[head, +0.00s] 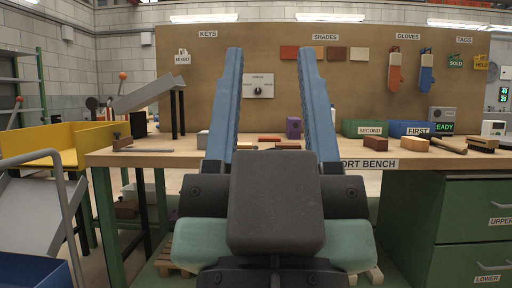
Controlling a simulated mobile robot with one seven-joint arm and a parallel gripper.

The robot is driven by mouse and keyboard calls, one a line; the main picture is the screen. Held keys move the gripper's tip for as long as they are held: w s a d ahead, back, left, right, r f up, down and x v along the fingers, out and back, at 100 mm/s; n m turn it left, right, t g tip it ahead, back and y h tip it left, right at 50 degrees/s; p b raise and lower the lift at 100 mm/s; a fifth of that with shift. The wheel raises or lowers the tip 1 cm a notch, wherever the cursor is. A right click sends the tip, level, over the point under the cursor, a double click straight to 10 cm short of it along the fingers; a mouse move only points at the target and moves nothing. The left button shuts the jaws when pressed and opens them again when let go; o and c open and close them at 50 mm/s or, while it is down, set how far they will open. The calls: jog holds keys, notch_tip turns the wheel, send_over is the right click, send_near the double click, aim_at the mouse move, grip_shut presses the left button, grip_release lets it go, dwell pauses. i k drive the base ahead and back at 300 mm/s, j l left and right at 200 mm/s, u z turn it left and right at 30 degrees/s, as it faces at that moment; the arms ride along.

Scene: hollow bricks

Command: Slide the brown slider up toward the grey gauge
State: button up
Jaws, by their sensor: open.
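I cannot tell for sure which thing is the brown slider.
The wooden bench (180,158) also carries a purple block (293,127), an orange brick (269,138), a green bin (364,128), a blue bin (410,128) and a dark block (484,145). A dial panel (258,91) is on the backboard. Green drawers (470,210) stand at right.

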aim_at(117, 143)
jog(key=u, duration=0.85)
jog(key=l+u, duration=0.15)
jog(key=l, duration=0.4)
jog(key=i, duration=0.05)
